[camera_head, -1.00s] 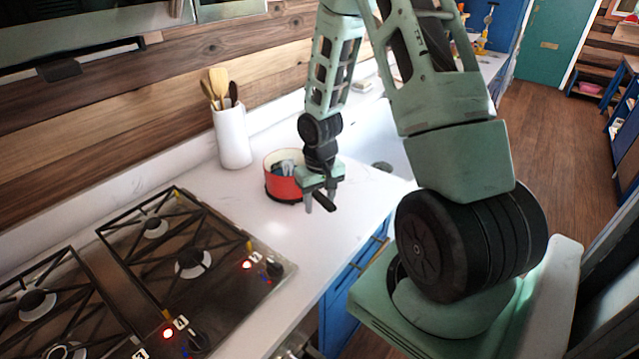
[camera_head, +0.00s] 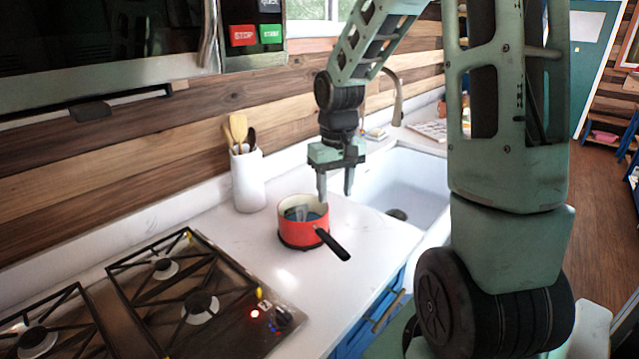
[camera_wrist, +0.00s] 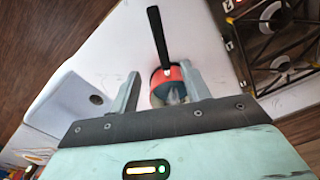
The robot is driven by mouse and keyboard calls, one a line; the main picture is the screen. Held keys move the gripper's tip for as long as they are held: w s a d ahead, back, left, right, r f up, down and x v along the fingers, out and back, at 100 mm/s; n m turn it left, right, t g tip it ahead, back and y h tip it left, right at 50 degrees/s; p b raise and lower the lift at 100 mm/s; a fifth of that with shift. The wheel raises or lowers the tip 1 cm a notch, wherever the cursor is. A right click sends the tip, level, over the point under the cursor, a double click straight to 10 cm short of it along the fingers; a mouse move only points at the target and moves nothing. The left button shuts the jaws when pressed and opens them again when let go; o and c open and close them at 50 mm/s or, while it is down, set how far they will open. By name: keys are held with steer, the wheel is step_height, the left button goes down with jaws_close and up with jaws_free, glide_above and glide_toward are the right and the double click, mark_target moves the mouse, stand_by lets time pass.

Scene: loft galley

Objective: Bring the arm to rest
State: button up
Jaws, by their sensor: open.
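My gripper (camera_head: 335,190) is open and empty in the head view, pointing down above the counter, just behind and above a red pot. The red pot (camera_head: 298,231) stands upright on the white counter with its black handle pointing to the front right. Something grey-blue lies inside it; I cannot tell what. In the wrist view my gripper (camera_wrist: 162,88) shows two spread fingers, and the red pot (camera_wrist: 172,74) appears between and beyond them. My fingers look clear of the pot.
A gas stove (camera_head: 185,290) with lit red knob lights is at the left. A white crock of utensils (camera_head: 248,180) stands by the wooden wall. The white sink (camera_head: 425,180) is right of the pot. A microwave (camera_head: 110,45) hangs above. Open counter lies in front of the crock.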

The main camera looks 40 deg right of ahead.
steer(key=shift+r, duration=0.15)
steer(key=s+a+f+n+b, duration=0.2)
steer(key=s+a+n, duration=0.2)
steer(key=a, duration=1)
steer(key=s+a+f+n+b, duration=0.15)
steer(key=s+a+n, duration=0.25)
steer(key=a, duration=0.9)
steer(key=s+a+f+n+b, duration=0.1)
steer(key=s+a+n, duration=0.2)
steer(key=s+a, duration=0.3)
steer(key=s, duration=0.3)
steer(key=shift+f+n+y+b, duration=0.25)
steer(key=shift+n+y+b, duration=0.05)
steer(key=shift+n+b, duration=0.1)
